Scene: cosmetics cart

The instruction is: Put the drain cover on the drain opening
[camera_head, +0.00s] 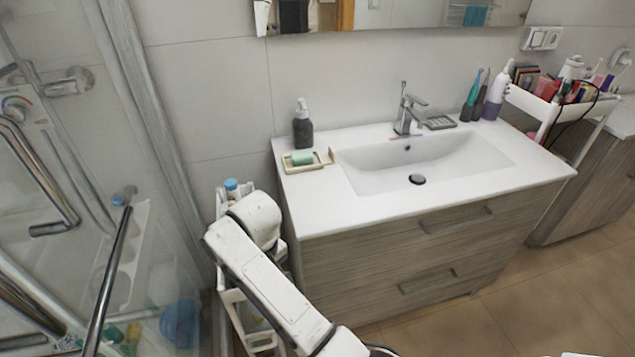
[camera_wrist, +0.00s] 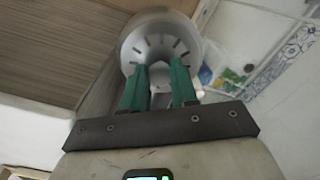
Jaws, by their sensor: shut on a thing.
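The drain opening (camera_head: 416,179) is a dark round hole in the floor of the white sink basin (camera_head: 370,178) in the head view. In the wrist view the two green fingers of my gripper (camera_wrist: 161,72) are shut on a round silver piece with dark radial slots, which looks like the drain cover (camera_wrist: 160,28). The lower part of the cover is partly hidden by the fingers. In the head view my white arm reaches to the left of the sink cabinet, apart from the basin. My gripper and the cover are hidden there.
A soap dish (camera_head: 303,166) with green soap and a dark dispenser (camera_head: 302,128) stand on the counter's left end. A faucet (camera_head: 407,115) rises behind the basin. A white rack (camera_head: 222,200) and a glass shower screen are close to my arm. The basin is empty.

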